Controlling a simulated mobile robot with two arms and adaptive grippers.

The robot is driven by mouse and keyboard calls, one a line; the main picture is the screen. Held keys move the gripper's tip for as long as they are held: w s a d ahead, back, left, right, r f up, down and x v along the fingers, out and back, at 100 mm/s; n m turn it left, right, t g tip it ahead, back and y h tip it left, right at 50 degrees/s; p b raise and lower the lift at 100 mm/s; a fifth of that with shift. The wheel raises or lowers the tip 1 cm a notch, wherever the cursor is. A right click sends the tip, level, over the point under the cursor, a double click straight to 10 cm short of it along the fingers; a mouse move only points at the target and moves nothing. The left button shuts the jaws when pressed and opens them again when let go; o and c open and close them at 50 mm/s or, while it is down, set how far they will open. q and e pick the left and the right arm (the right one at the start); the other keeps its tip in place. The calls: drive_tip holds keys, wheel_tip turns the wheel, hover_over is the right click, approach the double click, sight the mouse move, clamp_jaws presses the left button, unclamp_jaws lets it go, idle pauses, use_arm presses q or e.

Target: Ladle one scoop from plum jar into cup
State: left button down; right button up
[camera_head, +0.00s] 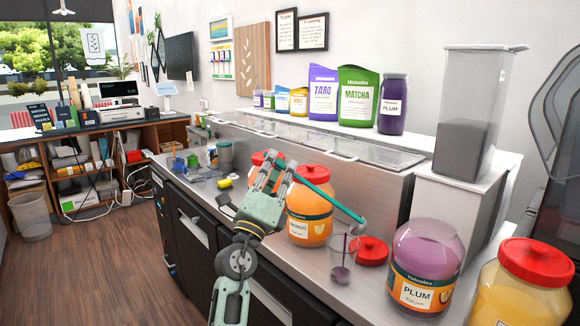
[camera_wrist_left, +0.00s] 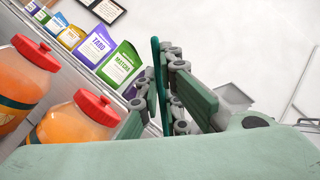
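The open plum jar (camera_head: 430,250) stands at the front right of the counter, lidless, with purple jam inside. A red lid (camera_head: 369,251) lies on the counter beside it. The clear cup (camera_head: 352,272) stands upright left of the jar, with dark purple at its bottom and a thin purple streak above that. My left gripper (camera_head: 272,175) is shut on the teal ladle (camera_head: 335,207), above and left of the cup. The handle (camera_wrist_left: 155,75) shows between the fingers in the left wrist view.
A red-lidded mango jar (camera_head: 309,215) stands close behind the gripper. A red-lidded yellow jar (camera_head: 522,285) is at the far right. A tall dispenser (camera_head: 468,145) stands behind the plum jar. The counter's front edge is near my arm.

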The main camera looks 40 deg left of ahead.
use_arm(q)
drive_tip(key=s+a+f+n+g+y+b, duration=0.3)
drive_tip(key=a+f+n+y+b, duration=0.1)
drive_tip(key=f+n, duration=0.5)
drive_tip(key=y+b, duration=0.1)
drive_tip(key=y, duration=0.1)
drive_tip(key=shift+a+f+n+y+b, duration=0.25)
drive_tip(key=shift+a+n+y+b, duration=0.05)
drive_tip(key=shift+a, duration=0.1)
drive_tip(key=shift+r, duration=0.1)
idle(0.7)
